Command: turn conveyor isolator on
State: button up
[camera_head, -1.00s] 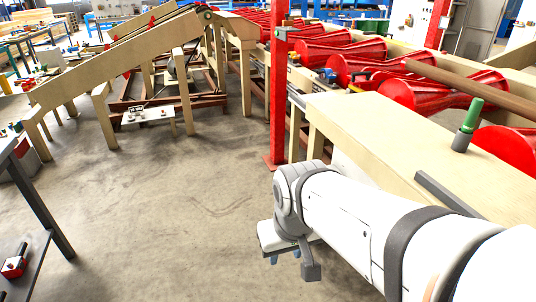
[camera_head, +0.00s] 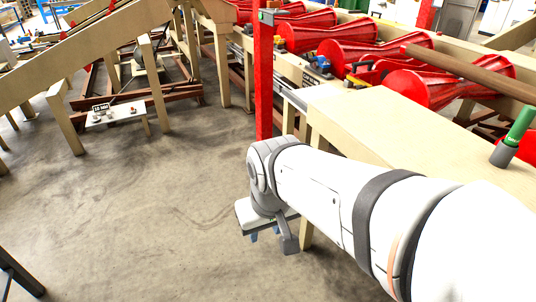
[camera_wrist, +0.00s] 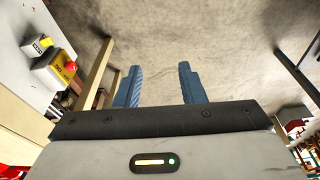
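My gripper (camera_wrist: 160,88) is open and empty, its two blue fingers apart over bare floor in the wrist view. In the head view my gripper (camera_head: 264,235) hangs low, left of the pale wooden frame. In the wrist view a white panel (camera_wrist: 22,75) at the upper left carries a yellow knob (camera_wrist: 46,43) on a small base and a yellow box with a red knob (camera_wrist: 70,67). The gripper is apart from both, to their right. Their labels are too small to read, so I cannot tell which control is the conveyor isolator.
A red post (camera_head: 264,80) stands just beyond my arm. Red rollers (camera_head: 345,55) and pale beams line the right. A low white shelf with small controls (camera_head: 115,113) stands at the left back. A dark table leg (camera_head: 20,275) is at lower left. The middle floor is clear.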

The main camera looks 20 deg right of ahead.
jog(key=shift+o, duration=0.6)
jog(key=shift+s+d, duration=0.1)
jog(key=shift+o, duration=0.8)
jog(key=shift+d+f, duration=0.2)
jog(key=shift+f, duration=0.1)
jog(key=shift+o, duration=0.5)
jog(key=w+d+f+n+g+h+b, duration=0.1)
jog(key=d+f+n+g+h+b, duration=0.2)
jog(key=d+f, duration=0.4)
jog(key=shift+w+d+f+g+h+b, duration=0.3)
jog(key=shift+w+d+g+h+b, duration=0.1)
jog(key=shift+g+h, duration=0.25)
jog(key=w+d+f+n+t+h+b, duration=0.1)
jog(key=w+d+f+n+h+b, duration=0.3)
jog(key=w+d+f+n+h, duration=0.55)
jog(key=w+d+f+n+t+h+b, duration=0.2)
jog(key=w+d+f+n+h+b, duration=0.25)
jog(key=w+f+n, duration=0.55)
jog(key=s+d+f+m, duration=0.1)
jog(key=s+d+f, duration=0.1)
jog(key=d, duration=0.6)
jog(key=shift+d+f, duration=0.2)
jog(key=shift+m, duration=0.25)
jog(key=shift+c, duration=0.2)
